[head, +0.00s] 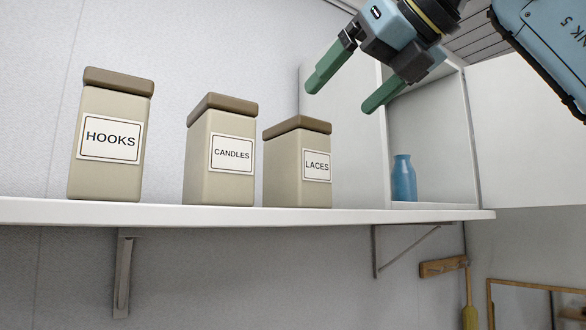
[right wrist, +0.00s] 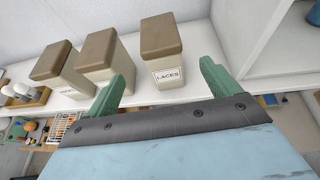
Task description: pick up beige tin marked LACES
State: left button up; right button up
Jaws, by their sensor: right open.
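The beige tin marked LACES (head: 284,170) stands upright on a white shelf (head: 240,215), with a brown lid, rightmost of three tins. It also shows in the right wrist view (right wrist: 164,62), where it appears between the fingers but beyond them. My right gripper (head: 345,90) is open and empty, above and to the right of the LACES tin, apart from it. It also shows in the right wrist view (right wrist: 165,82). My left gripper is not in view.
The CANDLES tin (head: 212,175) stands just left of the LACES tin, and the HOOKS tin (head: 105,170) farther left. A blue bottle (head: 403,180) stands to the right, in an open white cabinet (head: 430,130). The shelf front before the LACES tin is clear.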

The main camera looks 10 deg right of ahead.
aim_at(316, 124)
jog(key=x, duration=0.5)
jog(key=shift+p, duration=0.4)
jog(key=p+x, duration=0.1)
jog(key=x, duration=0.1)
jog(key=shift+w+a+f, duration=0.1)
jog(key=shift+w+f, duration=0.05)
jog(key=shift+w, duration=0.2)
jog(key=p+x, duration=0.1)
jog(key=x, duration=0.1)
jog(key=shift+w+f, duration=0.15)
jog(key=shift+w, duration=0.25)
jog(key=shift+w+a+f, duration=0.15)
jog(key=shift+w+f, duration=0.05)
jog(key=shift+w, duration=0.1)
jog(key=shift+s, duration=0.1)
jog(key=c, duration=1.2)
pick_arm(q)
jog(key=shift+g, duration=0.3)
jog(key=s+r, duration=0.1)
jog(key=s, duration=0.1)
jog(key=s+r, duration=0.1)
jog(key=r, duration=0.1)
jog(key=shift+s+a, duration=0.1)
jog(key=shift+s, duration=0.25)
pick_arm(e)
jog(key=shift+c, duration=0.3)
jog(key=shift+r, duration=0.15)
